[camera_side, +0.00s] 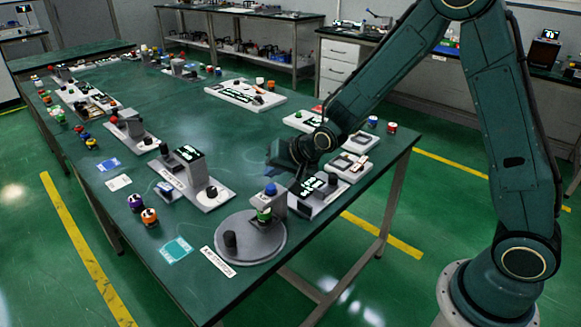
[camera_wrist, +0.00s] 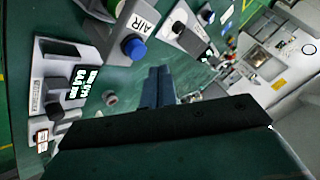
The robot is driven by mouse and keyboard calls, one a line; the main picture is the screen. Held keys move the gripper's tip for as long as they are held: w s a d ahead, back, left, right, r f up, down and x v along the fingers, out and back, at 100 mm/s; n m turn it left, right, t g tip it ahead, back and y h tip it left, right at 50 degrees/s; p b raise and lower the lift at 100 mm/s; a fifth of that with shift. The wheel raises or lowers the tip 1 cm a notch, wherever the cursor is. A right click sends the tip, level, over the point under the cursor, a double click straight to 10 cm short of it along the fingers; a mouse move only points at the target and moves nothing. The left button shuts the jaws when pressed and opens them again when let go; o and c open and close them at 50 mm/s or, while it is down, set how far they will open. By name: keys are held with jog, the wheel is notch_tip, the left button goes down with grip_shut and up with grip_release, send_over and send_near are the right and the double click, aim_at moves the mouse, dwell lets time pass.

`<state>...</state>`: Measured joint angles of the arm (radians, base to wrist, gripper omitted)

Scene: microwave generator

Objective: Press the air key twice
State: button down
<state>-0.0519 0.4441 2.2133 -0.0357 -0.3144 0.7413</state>
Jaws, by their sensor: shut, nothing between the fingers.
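The air key is a blue round button (camera_wrist: 135,49) on a grey block, beside a white label (camera_wrist: 141,24) reading AIR in the wrist view. In the side view the blue button (camera_side: 270,188) tops the grey block above a round grey base (camera_side: 250,254). My gripper (camera_side: 274,156) is above and behind the block there. In the wrist view its dark blue fingers (camera_wrist: 158,76) are together and empty, apart from the button, which lies up and left of them. The button's exact distance below the fingertips is hard to tell.
A unit with a lit display (camera_side: 314,186) stands right of the round base; its display (camera_wrist: 84,84) also shows in the wrist view. A black knob (camera_side: 230,241) rises from the base's front.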

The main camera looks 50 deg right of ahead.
aim_at(274, 188)
jog(key=shift+f, duration=0.65)
jog(key=shift+f, duration=1)
dwell(2.8)
jog(key=shift+r, duration=0.95)
jog(key=shift+r, duration=0.15)
jog(key=shift+r, duration=2.4)
